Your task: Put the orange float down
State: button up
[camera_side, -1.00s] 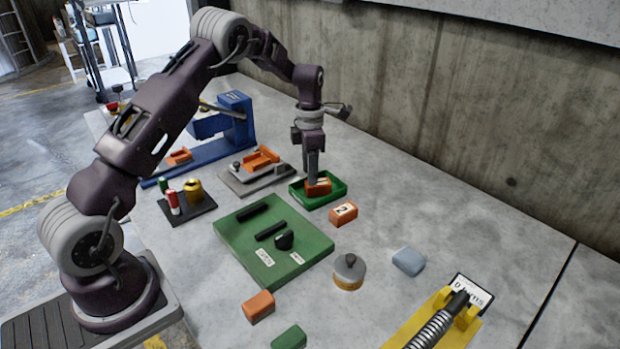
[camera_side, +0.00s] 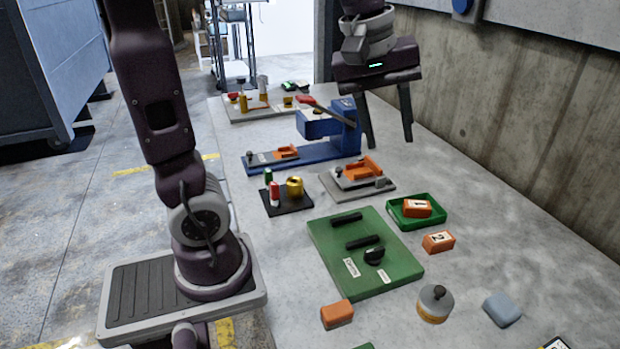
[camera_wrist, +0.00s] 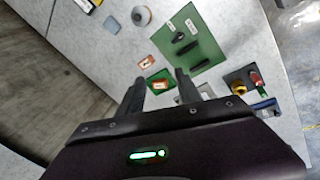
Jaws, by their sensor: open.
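An orange block marked 1 (camera_side: 418,207), which I take to be the orange float, sits in the green tray (camera_side: 404,226). It also shows in the wrist view (camera_wrist: 160,87), between and beyond my fingers. My gripper (camera_side: 389,143) is open and empty, raised well above the table and apart from the block. In the wrist view my gripper (camera_wrist: 159,76) has its two fingers spread, with nothing between them.
A second orange block marked 2 (camera_side: 438,242) lies beside the tray. A green panel (camera_side: 345,280), a grey fixture with an orange part (camera_side: 357,177) and a blue press (camera_side: 345,130) stand nearby. A grey knobbed weight (camera_side: 435,303) and a blue-grey block (camera_side: 502,309) lie nearer the camera.

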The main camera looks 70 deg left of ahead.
jog(key=s+d+f+m+t, duration=0.1)
jog(key=s+d+f+m, duration=0.1)
jog(key=s+m, duration=0.4)
jog(key=s+d+f+m+t, duration=0.1)
jog(key=s+f+m, duration=0.1)
jog(key=s+m, duration=0.4)
jog(key=s, duration=0.3)
jog(key=shift+d, duration=0.35)
